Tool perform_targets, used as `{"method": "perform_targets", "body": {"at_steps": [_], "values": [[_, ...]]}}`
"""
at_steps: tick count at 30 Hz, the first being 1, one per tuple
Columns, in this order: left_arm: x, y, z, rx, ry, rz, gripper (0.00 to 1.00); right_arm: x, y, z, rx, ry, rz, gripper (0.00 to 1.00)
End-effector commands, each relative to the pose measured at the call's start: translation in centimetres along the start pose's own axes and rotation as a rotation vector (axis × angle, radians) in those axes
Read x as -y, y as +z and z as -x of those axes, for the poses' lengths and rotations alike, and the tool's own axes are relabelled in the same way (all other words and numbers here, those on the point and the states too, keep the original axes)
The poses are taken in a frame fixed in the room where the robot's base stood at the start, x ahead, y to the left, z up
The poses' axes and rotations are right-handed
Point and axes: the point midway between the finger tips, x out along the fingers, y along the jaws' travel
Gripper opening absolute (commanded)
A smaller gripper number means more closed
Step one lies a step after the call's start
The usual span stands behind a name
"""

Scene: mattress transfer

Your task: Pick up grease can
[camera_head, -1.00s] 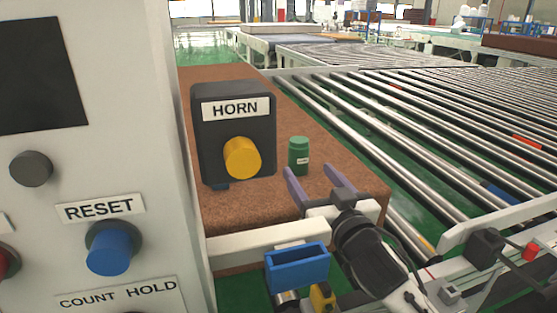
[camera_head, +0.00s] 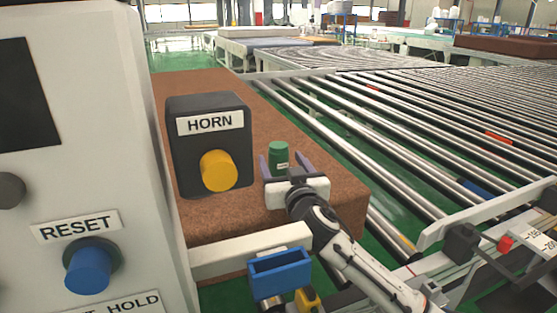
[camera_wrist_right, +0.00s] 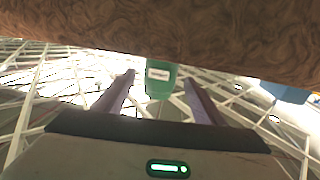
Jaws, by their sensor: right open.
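The green grease can (camera_head: 279,158) stands upright on the brown mattress-like block, to the right of the black HORN box. My right gripper (camera_head: 283,163) is open, with its purple fingers on either side of the can as seen from the head. The gripper body hides the can's foot. In the right wrist view the can (camera_wrist_right: 160,80) shows upside down between the two fingertips, with a gap on each side. How deep it sits between the fingers is hard to tell. My left gripper is not in view.
The HORN box (camera_head: 209,143) with a yellow button stands close left of the can. The brown block (camera_head: 215,215) has free surface behind it. A control panel (camera_head: 85,150) fills the left. Rollers (camera_head: 400,150) lie to the right.

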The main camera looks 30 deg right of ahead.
Motion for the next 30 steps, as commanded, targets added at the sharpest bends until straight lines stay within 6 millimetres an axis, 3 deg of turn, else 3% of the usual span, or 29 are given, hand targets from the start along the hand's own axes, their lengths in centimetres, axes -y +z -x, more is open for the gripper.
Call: {"method": "perform_targets", "body": {"at_steps": [10,19,26,30], "values": [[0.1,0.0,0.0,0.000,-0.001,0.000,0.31,0.0,0.1,-0.9,0.001,-0.001,0.000,0.64],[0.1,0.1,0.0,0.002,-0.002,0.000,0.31,0.0,0.1,-0.9,0.001,-0.001,-0.001,0.13],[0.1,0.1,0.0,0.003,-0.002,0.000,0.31,0.0,-0.2,-0.9,-0.003,-0.001,-0.001,0.12],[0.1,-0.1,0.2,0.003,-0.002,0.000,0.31,0.0,-1.8,-0.9,-0.007,0.000,-0.003,0.12]]}}
